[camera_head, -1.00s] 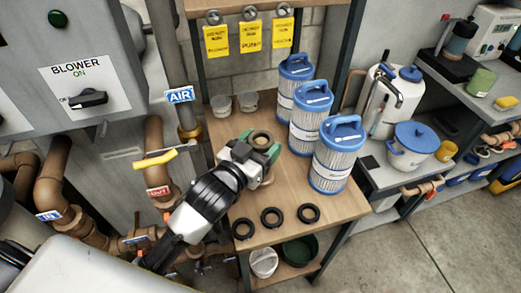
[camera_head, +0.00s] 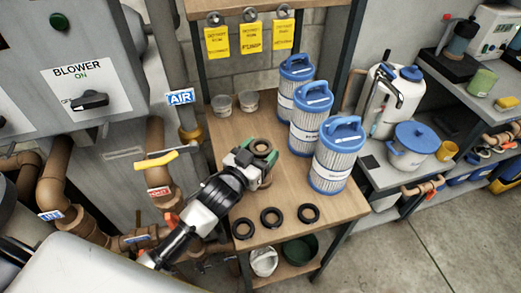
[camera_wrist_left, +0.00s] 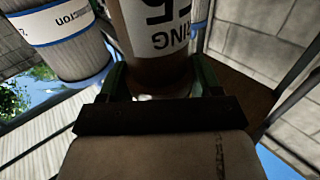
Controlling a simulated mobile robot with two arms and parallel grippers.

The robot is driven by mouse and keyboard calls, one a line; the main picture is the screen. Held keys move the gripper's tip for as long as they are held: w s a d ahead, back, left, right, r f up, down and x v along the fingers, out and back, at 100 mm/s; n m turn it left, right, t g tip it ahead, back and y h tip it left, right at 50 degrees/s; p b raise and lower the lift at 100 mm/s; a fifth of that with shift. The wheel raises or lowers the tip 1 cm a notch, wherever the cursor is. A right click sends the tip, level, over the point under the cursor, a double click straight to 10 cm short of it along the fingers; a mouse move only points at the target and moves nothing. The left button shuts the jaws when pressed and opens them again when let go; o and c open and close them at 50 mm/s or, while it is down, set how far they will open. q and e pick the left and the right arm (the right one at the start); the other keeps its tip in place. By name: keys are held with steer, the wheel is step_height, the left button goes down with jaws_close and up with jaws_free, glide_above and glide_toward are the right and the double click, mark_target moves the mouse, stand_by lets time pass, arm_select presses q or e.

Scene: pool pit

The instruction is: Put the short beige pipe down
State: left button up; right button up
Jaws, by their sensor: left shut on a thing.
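The short beige pipe (camera_head: 260,146) is upright in my left gripper (camera_head: 263,157), over the left part of the wooden table. In the head view its open top end shows as a brownish ring between the green fingers. In the left wrist view the pipe (camera_wrist_left: 155,70) stands between the green fingers, with a white label with dark letters. My left gripper is shut on it. Its lower end is hidden, so I cannot tell whether it touches the table top. My right gripper is not in view.
Several blue-capped filter cartridges, one here (camera_head: 337,155), stand right of the pipe. Black rings (camera_head: 271,217) lie along the table's (camera_head: 225,138) front edge. Two small cups (camera_head: 222,105) stand behind. A yellow-handled valve (camera_head: 161,160) and brown pipes are at left.

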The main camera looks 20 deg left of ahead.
arm_select(q)
steer(key=o, duration=1.5)
steer(key=shift+r, duration=0.15)
steer(key=shift+s+a, duration=0.1)
steer(key=shift+s, duration=0.2)
steer(key=b+v, duration=0.2)
steer(key=v, duration=0.9)
steer(key=shift+s, duration=0.2)
steer(key=shift+a, duration=0.1)
